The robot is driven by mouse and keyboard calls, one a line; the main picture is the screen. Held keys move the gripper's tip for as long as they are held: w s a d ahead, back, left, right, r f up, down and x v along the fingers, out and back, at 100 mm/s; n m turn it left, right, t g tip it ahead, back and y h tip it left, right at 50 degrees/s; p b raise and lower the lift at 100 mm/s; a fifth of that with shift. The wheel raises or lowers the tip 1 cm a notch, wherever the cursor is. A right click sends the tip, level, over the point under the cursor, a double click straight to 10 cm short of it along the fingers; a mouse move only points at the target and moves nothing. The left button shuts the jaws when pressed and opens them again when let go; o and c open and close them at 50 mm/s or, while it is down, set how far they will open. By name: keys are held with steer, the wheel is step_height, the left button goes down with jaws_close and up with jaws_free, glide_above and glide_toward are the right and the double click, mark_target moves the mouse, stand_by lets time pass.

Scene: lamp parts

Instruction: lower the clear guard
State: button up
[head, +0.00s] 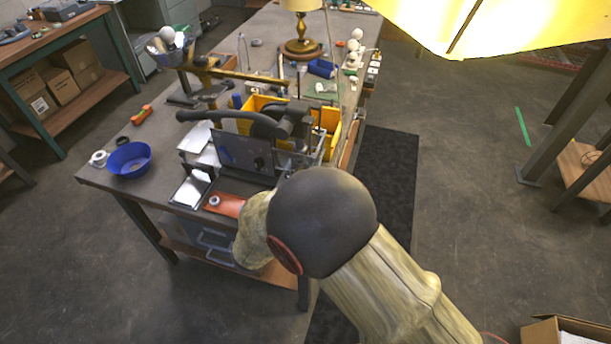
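A flat, see-through, dark-tinted panel (243,153), which looks like the clear guard, stands roughly upright near the front of the bench. It is in front of dark machine-like parts (288,121) and a thick black curved piece (232,117). Whether the panel is fully raised or partly down is hard to tell. My arm (322,222) comes up from the lower right, and its dark round joint covers the area just right of and below the panel. I cannot clearly make out my gripper among the dark parts, nor whether it touches the guard.
The long workbench (155,185) holds a blue bowl (129,159), a tape roll (98,158), a yellow bin (330,124), white papers (196,136) and a brass lamp (301,40). A bright yellow shade fills the top right. Floor right of the dark mat (388,185) is open.

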steer(key=v, duration=1.2)
steer(key=shift+c, duration=0.2)
